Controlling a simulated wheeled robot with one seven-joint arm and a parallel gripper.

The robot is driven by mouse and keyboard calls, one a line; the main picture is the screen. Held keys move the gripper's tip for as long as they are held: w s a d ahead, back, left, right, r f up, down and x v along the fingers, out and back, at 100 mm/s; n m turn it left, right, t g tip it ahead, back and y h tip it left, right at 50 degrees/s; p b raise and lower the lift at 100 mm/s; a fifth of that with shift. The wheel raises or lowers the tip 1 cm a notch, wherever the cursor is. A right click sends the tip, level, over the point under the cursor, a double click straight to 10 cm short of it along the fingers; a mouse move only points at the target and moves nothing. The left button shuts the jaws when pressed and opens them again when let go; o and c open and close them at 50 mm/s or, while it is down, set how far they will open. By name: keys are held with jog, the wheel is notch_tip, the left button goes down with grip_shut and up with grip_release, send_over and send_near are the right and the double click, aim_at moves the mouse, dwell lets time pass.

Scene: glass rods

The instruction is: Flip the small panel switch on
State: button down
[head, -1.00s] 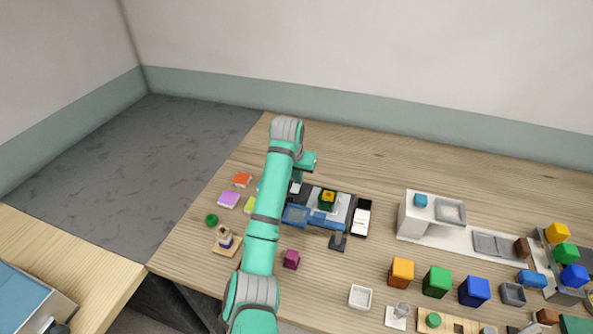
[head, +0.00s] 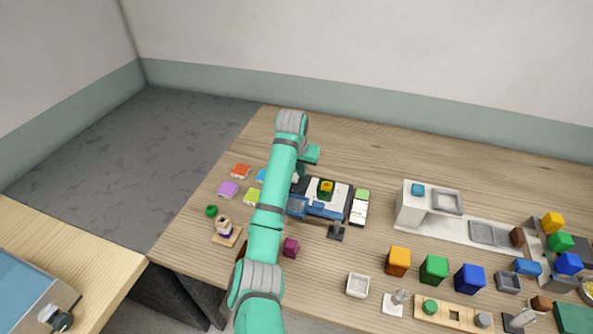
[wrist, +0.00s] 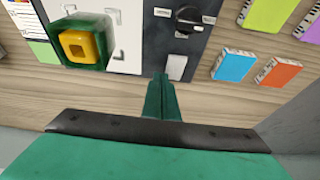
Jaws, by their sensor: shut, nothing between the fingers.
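The dark panel (wrist: 150,50) shows at the top of the wrist view. On its right part, a small pale switch-like plate (wrist: 177,67) sits below a black knob (wrist: 188,18). A yellow square button in a green housing (wrist: 79,45) stands on its white part. My gripper (wrist: 162,80) is shut and empty, with its tips close below the pale plate; I cannot tell if they touch it. In the head view the panel (head: 338,193) lies on the table, its left end partly hidden by my arm. Whether the switch is on or off is unclear.
Blue (wrist: 233,65) and orange (wrist: 281,72) small boxes lie just right of the panel in the wrist view. In the head view, a maroon cube (head: 290,247) and a black stand (head: 336,232) are in front. Bare table (head: 370,160) lies behind the panel.

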jog(key=shift+s+a, duration=0.15)
jog(key=shift+a, duration=0.6)
jog(key=shift+s+a, duration=0.4)
jog(key=shift+a, duration=0.1)
jog(key=shift+s+d, duration=0.15)
jog(key=shift+r, duration=0.1)
jog(key=v, duration=1.4)
jog(key=shift+w+d, duration=0.25)
jog(key=shift+w, duration=0.05)
jog(key=shift+w+r, duration=0.1)
